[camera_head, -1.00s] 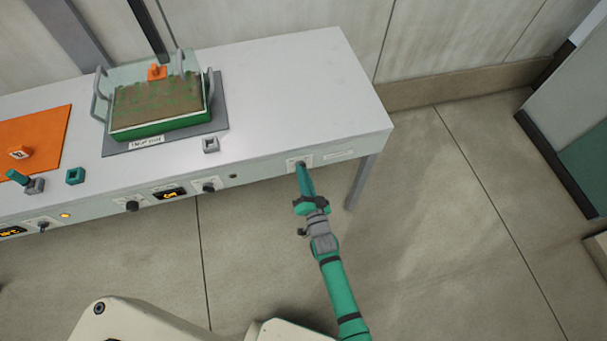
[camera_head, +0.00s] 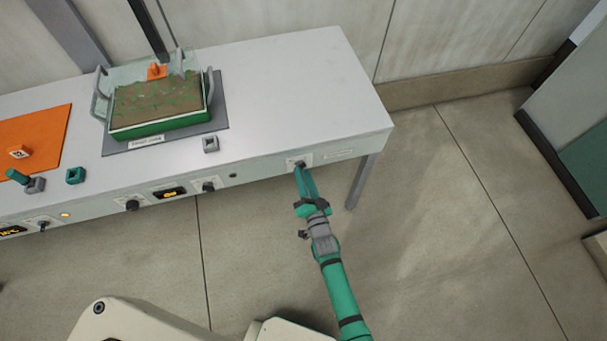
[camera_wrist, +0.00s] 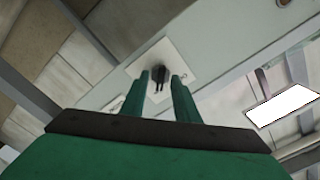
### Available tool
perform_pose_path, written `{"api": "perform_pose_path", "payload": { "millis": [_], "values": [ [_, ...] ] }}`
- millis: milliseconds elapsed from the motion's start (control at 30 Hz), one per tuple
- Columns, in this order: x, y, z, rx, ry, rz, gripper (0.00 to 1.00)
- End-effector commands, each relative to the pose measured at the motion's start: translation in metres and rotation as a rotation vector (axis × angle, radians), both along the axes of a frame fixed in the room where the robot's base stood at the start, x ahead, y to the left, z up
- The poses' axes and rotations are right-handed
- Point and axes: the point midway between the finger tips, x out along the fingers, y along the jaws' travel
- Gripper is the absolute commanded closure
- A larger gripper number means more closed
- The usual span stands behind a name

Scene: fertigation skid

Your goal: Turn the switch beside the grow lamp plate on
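A small dark switch (camera_head: 299,163) sits on a white square plate at the right end of the bench's front panel. In the wrist view the switch (camera_wrist: 158,77) shows as a dark round knob with a prong-like part, upright in the picture. My green gripper (camera_head: 307,183) is in front of it. In the wrist view my gripper (camera_wrist: 163,90) has its two fingers parted, with the switch in the gap just beyond the tips. I see nothing held; contact with the switch cannot be told. A dark grey plate (camera_head: 221,110) lies on the bench; its label is unreadable.
A clear-walled, green-based tray (camera_head: 158,124) of soil stands on the grey plate. Black knobs (camera_head: 132,206) and a lit display (camera_head: 169,194) line the front panel to the left. A grey block (camera_head: 211,145) sits near the bench edge. The floor right of the bench is clear.

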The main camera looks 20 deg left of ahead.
Motion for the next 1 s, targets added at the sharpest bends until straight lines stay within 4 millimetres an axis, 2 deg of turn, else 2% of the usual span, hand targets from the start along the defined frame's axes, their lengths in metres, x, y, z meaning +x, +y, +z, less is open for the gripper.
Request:
{"api": "perform_pose_path", "payload": {
  "millis": [533, 700, 1000],
  "values": [
    [-0.072, -0.051, -0.001, -0.002, 0.004, -0.003, 0.72],
    [-0.081, -0.057, -0.001, -0.001, 0.003, -0.004, 0.72],
    [-0.083, -0.057, -0.001, -0.001, 0.003, -0.003, 0.72]
  ]
}}
